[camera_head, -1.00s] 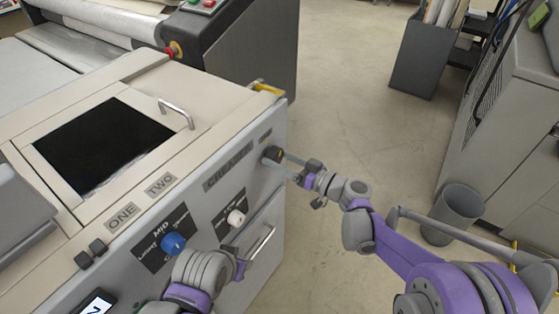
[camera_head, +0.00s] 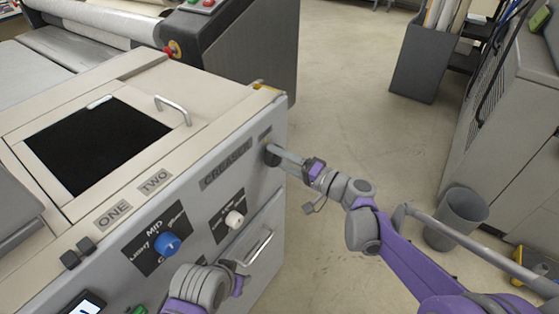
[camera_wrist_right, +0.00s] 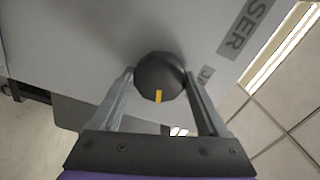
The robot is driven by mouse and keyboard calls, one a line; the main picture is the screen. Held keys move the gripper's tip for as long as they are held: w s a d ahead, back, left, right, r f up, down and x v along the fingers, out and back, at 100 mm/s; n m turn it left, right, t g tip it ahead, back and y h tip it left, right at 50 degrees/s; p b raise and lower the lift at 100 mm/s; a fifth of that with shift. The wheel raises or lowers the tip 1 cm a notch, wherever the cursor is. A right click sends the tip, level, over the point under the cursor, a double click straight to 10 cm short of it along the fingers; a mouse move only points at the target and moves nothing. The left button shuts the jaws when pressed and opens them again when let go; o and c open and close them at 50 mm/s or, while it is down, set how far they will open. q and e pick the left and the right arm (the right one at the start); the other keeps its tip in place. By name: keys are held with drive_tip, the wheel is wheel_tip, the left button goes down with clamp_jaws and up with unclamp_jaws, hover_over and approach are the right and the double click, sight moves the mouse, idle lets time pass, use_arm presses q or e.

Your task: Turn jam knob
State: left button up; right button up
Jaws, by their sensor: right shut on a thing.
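The black round knob (camera_head: 271,156) sits on the machine's front panel at the right end, beside the CREASER label. In the right wrist view the knob (camera_wrist_right: 160,76) has a yellow mark that points down toward my gripper's palm. My right gripper (camera_head: 279,156) reaches the knob from the right. Its two fingers lie on either side of the knob and are shut on it. My left gripper (camera_head: 238,284) is low in front of the panel, below the white knob. Its fingers are mostly hidden by its own wrist.
The panel also carries a blue MID knob (camera_head: 166,244), a white knob (camera_head: 234,219) and a drawer handle (camera_head: 255,247) close to my left gripper. A grey bin (camera_head: 457,217) stands on the floor at right. The floor between machine and cabinet is clear.

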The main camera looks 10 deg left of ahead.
drive_tip(key=m+b, duration=0.1)
drive_tip(key=m, duration=0.3)
drive_tip(key=shift+f+m, duration=0.1)
drive_tip(key=shift+m, duration=0.2)
drive_tip(key=m+b, duration=0.1)
drive_tip(key=m, duration=0.2)
drive_tip(key=shift+m, duration=0.4)
drive_tip(key=m+b, duration=0.1)
drive_tip(key=m, duration=0.3)
drive_tip(key=shift+b, duration=0.3)
drive_tip(key=m+b, duration=0.1)
drive_tip(key=m, duration=0.3)
drive_tip(key=m+b, duration=0.1)
drive_tip(key=m, duration=0.3)
drive_tip(key=shift+m, duration=0.3)
drive_tip(key=m, duration=0.3)
drive_tip(key=shift+m+b, duration=0.35)
drive_tip(key=shift+m, duration=0.05)
drive_tip(key=m+b, duration=0.1)
drive_tip(key=m, duration=0.3)
drive_tip(key=shift+m+b, duration=0.3)
drive_tip(key=shift+m, duration=1.8)
